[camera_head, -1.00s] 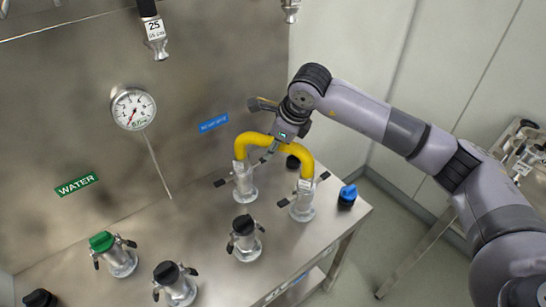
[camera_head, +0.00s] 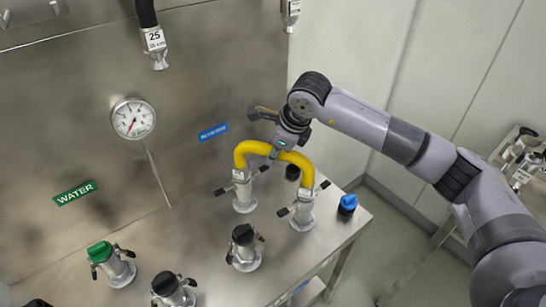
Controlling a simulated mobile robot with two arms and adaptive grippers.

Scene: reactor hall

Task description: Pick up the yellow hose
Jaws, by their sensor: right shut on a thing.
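The yellow hose (camera_head: 296,160) is a short upside-down U above the steel table. Its two ends meet the left metal port (camera_head: 243,190) and the right metal port (camera_head: 302,210), each with black clamp handles. My right gripper (camera_head: 274,152) comes from above and behind and is shut on the hose near the middle of its arch. Its fingertips are partly hidden at the hose. I see no clear gap between the hose ends and the ports. My left gripper is not in view.
A steel back panel carries a gauge (camera_head: 133,118). A labelled hose end (camera_head: 154,40) hangs at the top.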

